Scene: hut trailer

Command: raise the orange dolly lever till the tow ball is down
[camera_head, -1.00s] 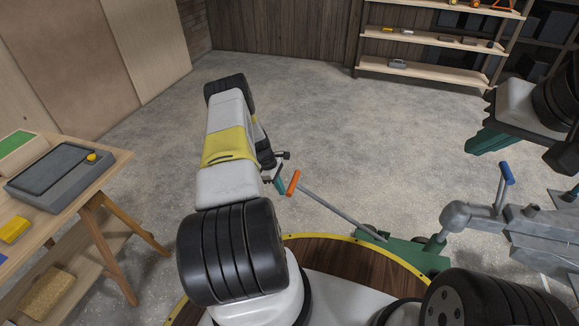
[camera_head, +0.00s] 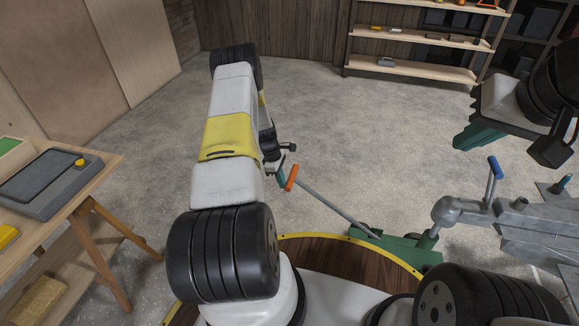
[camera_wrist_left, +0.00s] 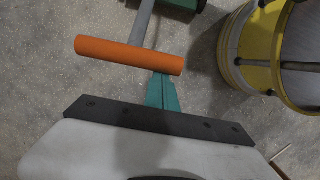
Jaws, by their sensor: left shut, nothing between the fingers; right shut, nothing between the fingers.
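The orange lever grip (camera_head: 291,178) sits on a grey shaft that slopes down to the green dolly (camera_head: 390,246). In the left wrist view the grip (camera_wrist_left: 130,55) lies across the picture above the teal fingers. My left gripper (camera_head: 281,178) is shut and empty, its fingertips (camera_wrist_left: 164,80) right at the grip's near side; I cannot tell whether they touch. The grey trailer coupling (camera_head: 446,210) sits over the dolly's post, and the tow ball is hidden. My right gripper (camera_head: 470,140) is shut and empty, high at the right, away from the lever.
A blue-handled lever (camera_head: 494,168) stands on the grey trailer frame (camera_head: 540,230) at the right. A wooden workbench (camera_head: 95,180) stands at the left and a wooden shelf (camera_head: 415,72) at the back. The concrete floor (camera_head: 350,120) between them is clear.

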